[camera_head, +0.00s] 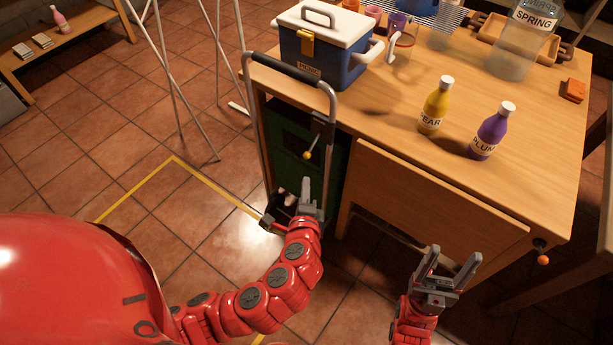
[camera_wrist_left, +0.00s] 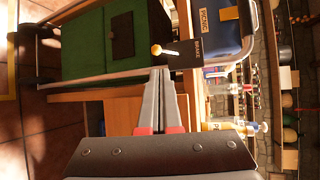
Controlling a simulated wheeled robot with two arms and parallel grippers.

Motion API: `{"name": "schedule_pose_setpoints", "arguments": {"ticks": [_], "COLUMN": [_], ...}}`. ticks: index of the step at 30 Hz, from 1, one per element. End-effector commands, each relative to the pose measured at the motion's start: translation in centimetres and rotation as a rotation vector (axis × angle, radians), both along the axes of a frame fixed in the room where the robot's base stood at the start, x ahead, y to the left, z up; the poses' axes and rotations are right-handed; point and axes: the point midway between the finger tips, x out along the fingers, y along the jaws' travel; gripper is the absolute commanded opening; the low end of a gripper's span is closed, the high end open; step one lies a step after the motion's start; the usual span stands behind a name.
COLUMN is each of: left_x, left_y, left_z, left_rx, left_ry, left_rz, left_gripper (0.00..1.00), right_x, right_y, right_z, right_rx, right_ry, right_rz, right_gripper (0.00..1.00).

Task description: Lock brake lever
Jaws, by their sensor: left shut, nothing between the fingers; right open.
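The brake lever (camera_head: 308,155) has a yellow ball knob and sits on a dark plate on the frame of a trolley (camera_head: 333,105). It also shows in the left wrist view as a pale rod with a yellow knob (camera_wrist_left: 157,50), beside the plate labelled BRAKE (camera_wrist_left: 198,47). My left gripper (camera_head: 306,183) is shut and empty, just below the knob in the head view. Its fingertips also show in the left wrist view (camera_wrist_left: 164,71), close to the lever; I cannot tell whether they touch it. My right gripper (camera_head: 455,253) is open and empty, in front of the table.
The trolley has a dark handle bar (camera_head: 289,70) and a green bin (camera_head: 290,145). The wooden table (camera_head: 400,150) beside it carries a blue picnic box (camera_head: 325,65), a yellow bottle (camera_head: 435,108) and a purple bottle (camera_head: 490,133). Tiled floor left of the trolley is mostly clear.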

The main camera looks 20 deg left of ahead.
Motion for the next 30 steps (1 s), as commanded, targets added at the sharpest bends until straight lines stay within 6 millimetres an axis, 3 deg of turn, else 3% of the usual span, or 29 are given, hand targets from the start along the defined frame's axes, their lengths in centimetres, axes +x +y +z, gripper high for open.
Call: {"name": "schedule_pose_setpoints", "arguments": {"ticks": [2,3,9,30], "left_x": [-1.3,-1.8,-3.2,-3.1], "left_y": [-0.4,-0.6,-0.9,-1.2], "left_z": [0.2,0.9,1.2,0.9], "left_rx": [-0.001,0.001,0.0,-0.012], "left_ry": [0.003,0.006,0.005,0.003], "left_rz": [-0.004,-0.006,0.001,-0.014], "left_gripper": [0.0,0.0,0.0,0.0], "right_x": [0.0,0.0,0.0,0.0], "right_y": [0.0,0.0,0.0,0.0], "right_z": [-0.3,0.7,1.7,1.7], "right_rx": [0.0,0.0,0.0,0.0], "right_ry": [0.0,0.001,0.0,0.0], "right_rz": [0.0,0.0,0.0,0.0], "right_gripper": [0.66,0.66,0.66,0.66]}}
